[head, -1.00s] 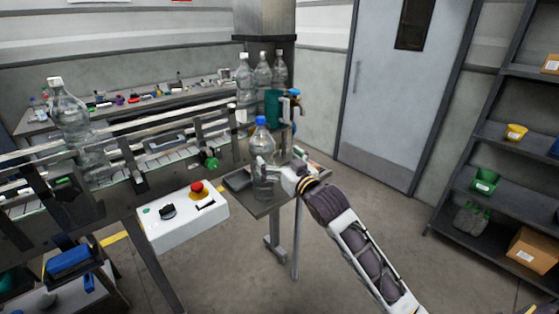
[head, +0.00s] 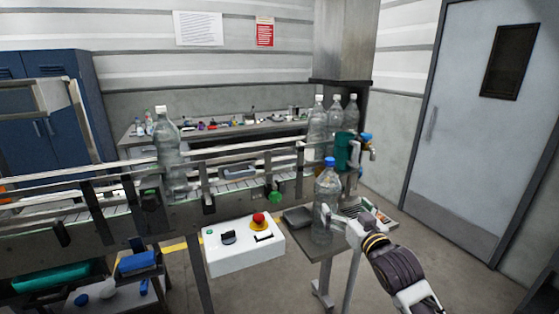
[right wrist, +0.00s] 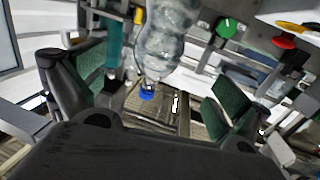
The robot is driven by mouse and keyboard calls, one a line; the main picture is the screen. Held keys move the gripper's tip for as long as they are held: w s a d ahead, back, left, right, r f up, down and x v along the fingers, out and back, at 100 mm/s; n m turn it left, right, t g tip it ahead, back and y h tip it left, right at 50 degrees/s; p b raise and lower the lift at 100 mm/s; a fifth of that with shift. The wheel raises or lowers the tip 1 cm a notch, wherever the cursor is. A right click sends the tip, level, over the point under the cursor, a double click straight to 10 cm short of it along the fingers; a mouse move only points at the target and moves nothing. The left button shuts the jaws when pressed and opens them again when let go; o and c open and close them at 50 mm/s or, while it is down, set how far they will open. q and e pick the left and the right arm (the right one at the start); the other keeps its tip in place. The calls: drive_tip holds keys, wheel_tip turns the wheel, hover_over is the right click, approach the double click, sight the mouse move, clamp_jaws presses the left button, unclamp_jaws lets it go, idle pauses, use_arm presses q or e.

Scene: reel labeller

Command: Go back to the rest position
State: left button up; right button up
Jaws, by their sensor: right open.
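My right gripper (head: 333,216) is open beside the clear bottle with a blue cap (head: 327,190). The bottle stands upright on the small side table (head: 325,250), right of the white control box. In the right wrist view the two green-padded fingers (right wrist: 150,98) are spread wide, and the same bottle (right wrist: 165,45) shows beyond them with its blue cap toward the picture's middle. I cannot tell whether a finger touches the bottle. My left gripper is not in view.
The white control box (head: 243,245) with a red button sits left of the bottle. A conveyor (head: 235,185) with a white-capped bottle (head: 168,150) runs behind it. Several clear bottles (head: 335,115) and a green dispenser stand behind the table. Floor is free before the door (head: 465,125).

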drive_tip(key=s+f+g+h, duration=0.1)
drive_tip(key=s+f+g, duration=0.4)
drive_tip(key=f, duration=0.7)
drive_tip(key=s+f+g+h, duration=0.1)
drive_tip(key=s+f+g, duration=0.3)
drive_tip(key=s+f, duration=0.65)
drive_tip(key=s+f+g, duration=0.5)
drive_tip(key=s+f, duration=0.2)
drive_tip(key=s, duration=0.7)
wheel_tip(320, 180, down, 33)
drive_tip(key=s+g, duration=0.1)
drive_tip(key=s, duration=0.1)
drive_tip(key=s+d+f, duration=0.2)
drive_tip(key=s+f, duration=0.8)
drive_tip(key=s, duration=0.1)
drive_tip(key=s+d+f+g, duration=0.1)
drive_tip(key=s+d+f, duration=0.2)
drive_tip(key=s+f, duration=0.7)
drive_tip(key=shift+s+d+f+n+h, duration=0.15)
drive_tip(key=shift+s+n+h, duration=0.15)
drive_tip(key=shift+s+n, duration=0.1)
